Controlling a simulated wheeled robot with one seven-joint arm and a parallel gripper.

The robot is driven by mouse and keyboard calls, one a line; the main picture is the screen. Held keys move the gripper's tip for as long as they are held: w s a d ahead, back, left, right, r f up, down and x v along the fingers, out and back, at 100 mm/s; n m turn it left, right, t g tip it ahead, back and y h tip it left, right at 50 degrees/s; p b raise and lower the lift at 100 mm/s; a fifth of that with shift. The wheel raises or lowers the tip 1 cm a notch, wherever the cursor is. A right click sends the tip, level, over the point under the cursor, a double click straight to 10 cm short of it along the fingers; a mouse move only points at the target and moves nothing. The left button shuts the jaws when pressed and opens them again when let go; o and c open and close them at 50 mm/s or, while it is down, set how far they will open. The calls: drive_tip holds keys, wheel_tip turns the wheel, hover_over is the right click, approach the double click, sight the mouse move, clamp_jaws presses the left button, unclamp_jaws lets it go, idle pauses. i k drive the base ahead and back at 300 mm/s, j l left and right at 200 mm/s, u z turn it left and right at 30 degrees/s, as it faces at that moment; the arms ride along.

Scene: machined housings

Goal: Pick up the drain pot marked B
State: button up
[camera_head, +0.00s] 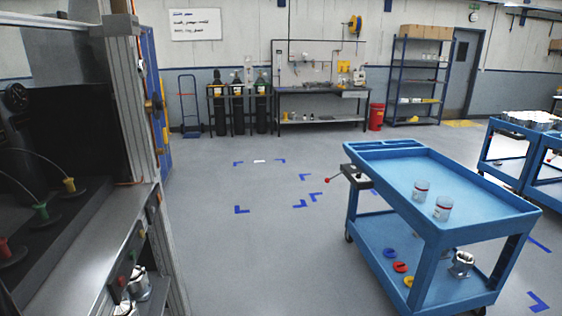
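Two clear pots with red and white bands stand upright on the top tray of the blue cart (385,172). One pot (421,191) is farther back and to the left, and the other pot (443,208) is nearer and to the right. They look like the drain pots, standing close together but apart. Any letters on them are too small to read, so I cannot tell which is marked B. My gripper is not in view.
A machine (95,235) with an open bay fills the left side. The cart's lower shelf holds coloured rings (400,267) and a metal housing (461,264). The floor between machine and cart is clear.

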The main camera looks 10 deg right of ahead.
sight(420, 189)
drive_tip(key=i+z, duration=0.4)
drive_tip(key=i, duration=0.4)
drive_tip(key=i+j+z, duration=0.15)
drive_tip(key=i+z, duration=0.25)
drive_tip(key=i, duration=0.35)
drive_tip(key=i+l+u, duration=0.1)
drive_tip(key=i+l, duration=0.15)
drive_tip(key=i, duration=0.25)
drive_tip(key=i+l+u, duration=0.1)
drive_tip(key=i+l, duration=0.15)
drive_tip(key=i, duration=0.25)
drive_tip(key=i+l+u, duration=0.1)
drive_tip(key=i+l, duration=0.2)
drive_tip(key=i, duration=0.2)
